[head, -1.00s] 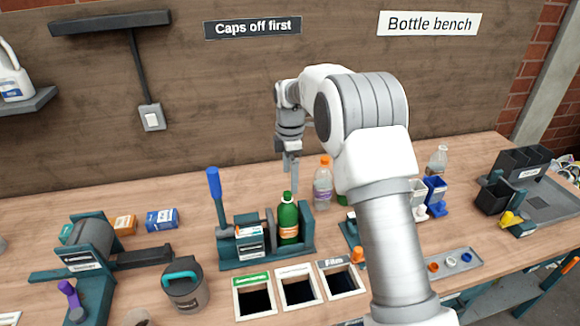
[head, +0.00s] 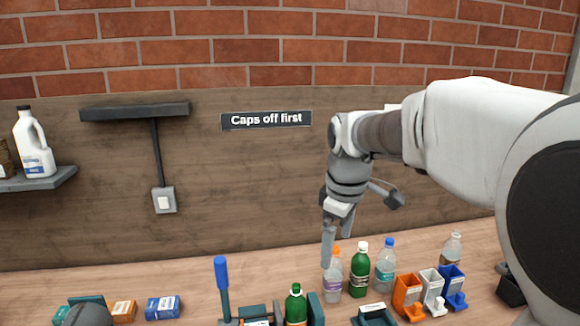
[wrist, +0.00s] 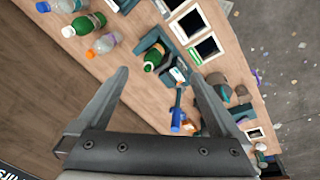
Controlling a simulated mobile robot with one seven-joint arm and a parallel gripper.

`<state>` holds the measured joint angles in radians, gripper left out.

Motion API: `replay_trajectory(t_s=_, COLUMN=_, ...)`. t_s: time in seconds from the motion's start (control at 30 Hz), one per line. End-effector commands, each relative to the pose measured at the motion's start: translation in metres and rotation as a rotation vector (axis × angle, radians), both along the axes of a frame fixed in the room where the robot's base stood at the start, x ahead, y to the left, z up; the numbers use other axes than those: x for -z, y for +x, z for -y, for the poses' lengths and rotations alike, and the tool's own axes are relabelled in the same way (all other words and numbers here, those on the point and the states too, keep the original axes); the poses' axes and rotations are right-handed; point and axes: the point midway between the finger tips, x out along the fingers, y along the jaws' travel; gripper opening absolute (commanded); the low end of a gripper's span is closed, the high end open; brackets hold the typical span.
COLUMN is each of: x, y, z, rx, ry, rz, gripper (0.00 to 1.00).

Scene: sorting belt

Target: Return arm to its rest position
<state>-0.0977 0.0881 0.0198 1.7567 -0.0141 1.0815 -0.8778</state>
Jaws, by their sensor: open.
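My gripper (head: 338,236) hangs above the bench, pointing down, near the orange-capped bottle (head: 333,275) in the head view. In the wrist view my gripper (wrist: 160,95) has its two fingers wide apart with nothing between them but bare bench top and background. My arm reaches in from the right side of the head view, and its nearest link hides the right end of the bench.
Another green bottle (head: 296,306) sits in a teal holder. Orange (head: 408,294), white and blue small bins stand to the right. A wooden wall with a "Caps off first" sign (head: 266,120) rises behind.

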Motion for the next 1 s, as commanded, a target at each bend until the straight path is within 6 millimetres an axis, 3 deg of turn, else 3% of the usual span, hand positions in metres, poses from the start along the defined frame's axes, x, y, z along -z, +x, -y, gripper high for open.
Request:
replay_trajectory(t_s=0.1, x=-0.014, y=-0.037, z=0.012, rx=0.145, ry=0.035, rz=0.044, gripper=1.00)
replay_trajectory(t_s=0.3, x=-0.023, y=-0.097, z=0.028, rx=0.391, ry=0.107, rz=0.110, gripper=1.00)
replay_trajectory(t_s=0.6, x=-0.007, y=-0.180, z=0.044, rx=0.744, ry=0.242, rz=0.201, gripper=1.00)
replay_trajectory(t_s=0.8, x=0.009, y=-0.212, z=0.049, rx=0.897, ry=0.313, rz=0.238, gripper=1.00)
replay_trajectory(t_s=1.0, x=0.016, y=-0.222, z=0.050, rx=0.947, ry=0.335, rz=0.246, gripper=1.00)
